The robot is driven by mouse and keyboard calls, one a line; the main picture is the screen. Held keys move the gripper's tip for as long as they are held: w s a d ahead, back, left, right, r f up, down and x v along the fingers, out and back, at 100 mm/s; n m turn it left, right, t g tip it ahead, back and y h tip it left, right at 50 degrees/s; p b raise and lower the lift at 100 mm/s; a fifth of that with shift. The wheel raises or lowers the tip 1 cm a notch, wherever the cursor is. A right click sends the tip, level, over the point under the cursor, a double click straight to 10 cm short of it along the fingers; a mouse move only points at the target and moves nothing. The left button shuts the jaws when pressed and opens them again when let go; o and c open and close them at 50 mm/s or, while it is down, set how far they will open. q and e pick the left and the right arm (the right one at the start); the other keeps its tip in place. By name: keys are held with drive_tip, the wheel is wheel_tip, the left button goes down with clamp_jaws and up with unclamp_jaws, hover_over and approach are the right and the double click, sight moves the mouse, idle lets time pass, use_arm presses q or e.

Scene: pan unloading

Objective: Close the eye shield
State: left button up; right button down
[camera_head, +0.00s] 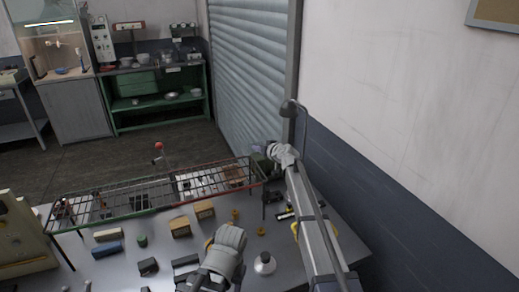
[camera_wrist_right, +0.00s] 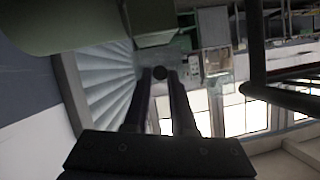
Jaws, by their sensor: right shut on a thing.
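My right gripper (camera_head: 268,156) is at the far right end of the bench, beside a dark green machine (camera_head: 262,166) that my wrist partly hides. Green rounded housing (camera_wrist_right: 65,22) fills the upper left of that view, close to the fingers. I cannot make out the eye shield's panel or its angle. My left gripper (camera_head: 187,269) is low over the front of the bench, small and dark, and its opening is unclear.
A long wire rack (camera_head: 150,193) with red and green rails spans the bench. Several small blocks, brass pieces and a white flask (camera_head: 264,263) lie in front of it. The wall (camera_head: 400,100) is close on the right.

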use_arm(q)
drive_tip(key=shift+r, duration=0.1)
drive_tip(key=shift+r+p, duration=0.35)
drive_tip(key=shift+p, duration=0.05)
use_arm(e)
drive_tip(key=shift+w+r, duration=0.1)
drive_tip(key=shift+r, duration=0.1)
drive_tip(key=g+p, duration=0.1)
drive_tip(key=p, duration=0.2)
drive_tip(key=w+r+g+h+p, duration=0.1)
drive_tip(key=p, duration=0.1)
drive_tip(key=w+g+p, duration=0.1)
drive_tip(key=g+p, duration=0.1)
drive_tip(key=p, duration=0.1)
drive_tip(key=shift+w+a+r+p, duration=0.15)
drive_tip(key=shift+a+r+p, duration=0.2)
drive_tip(key=shift+r, duration=0.05)
use_arm(q)
wheel_tip(320, 180, up, 11)
drive_tip(key=p, duration=0.2)
drive_tip(key=shift+r+p, duration=0.2)
drive_tip(key=shift+p, duration=0.2)
use_arm(e)
drive_tip(key=shift+w+a+g+h, duration=0.1)
drive_tip(key=shift+w+g+h, duration=0.25)
drive_tip(key=shift+g, duration=0.3)
drive_tip(key=shift+w+a+g+h, duration=0.1)
drive_tip(key=shift+w+g+h, duration=0.05)
drive_tip(key=shift+g+h, duration=0.4)
drive_tip(key=shift+f, duration=0.1)
